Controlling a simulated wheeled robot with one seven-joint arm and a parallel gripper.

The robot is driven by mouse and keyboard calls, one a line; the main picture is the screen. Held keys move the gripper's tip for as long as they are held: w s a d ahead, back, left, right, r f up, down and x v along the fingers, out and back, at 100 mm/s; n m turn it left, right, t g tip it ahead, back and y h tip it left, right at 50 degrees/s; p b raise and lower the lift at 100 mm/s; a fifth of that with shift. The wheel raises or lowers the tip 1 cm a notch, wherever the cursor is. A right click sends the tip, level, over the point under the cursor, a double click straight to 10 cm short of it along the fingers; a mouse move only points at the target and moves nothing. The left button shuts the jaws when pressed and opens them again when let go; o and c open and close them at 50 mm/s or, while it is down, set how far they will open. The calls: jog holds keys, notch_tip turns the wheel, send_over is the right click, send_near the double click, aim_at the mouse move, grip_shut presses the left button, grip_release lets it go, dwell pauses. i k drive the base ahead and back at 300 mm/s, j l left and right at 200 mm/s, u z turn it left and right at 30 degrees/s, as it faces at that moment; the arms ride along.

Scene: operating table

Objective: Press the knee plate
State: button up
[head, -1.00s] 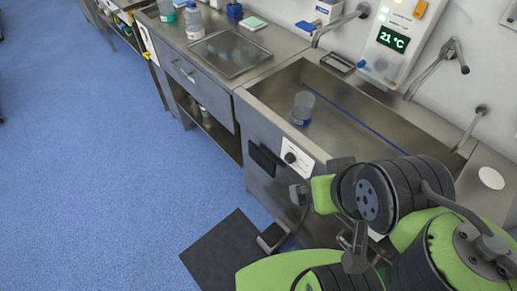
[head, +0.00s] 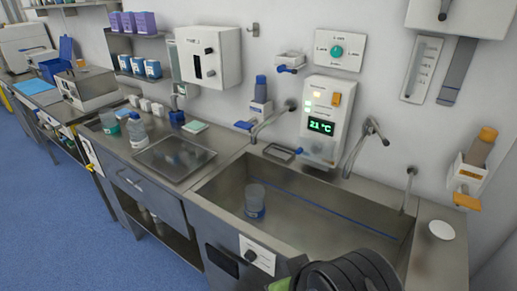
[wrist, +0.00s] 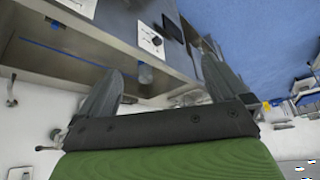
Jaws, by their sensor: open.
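A dark plate on the front of the steel sink cabinet, which looks like the knee plate (head: 222,259), shows near the bottom of the head view. It sits left of a white panel with a black knob (head: 250,255). In the wrist view the dark plate (wrist: 173,28) is near the top, beyond the fingertips, beside the same white panel. My gripper (wrist: 160,66) is open with nothing between its fingers, apart from the plate.
The sink basin (head: 300,222) holds a clear beaker with a blue base (head: 255,202). A tap (head: 365,150) and a control box reading 21 °C (head: 322,120) are on the wall behind. A steel tray (head: 175,157) lies left. Blue floor (head: 90,235) is open in front.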

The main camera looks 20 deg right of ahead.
aim_at(223, 260)
jog(key=i+j+u, duration=0.15)
jog(key=j, duration=0.25)
jog(key=j+u, duration=0.2)
jog(key=j, duration=0.2)
jog(key=i+j+u, duration=0.15)
jog(key=j, duration=0.2)
jog(key=i+j+u, duration=0.3)
jog(key=j, duration=0.4)
jog(key=i, duration=0.1)
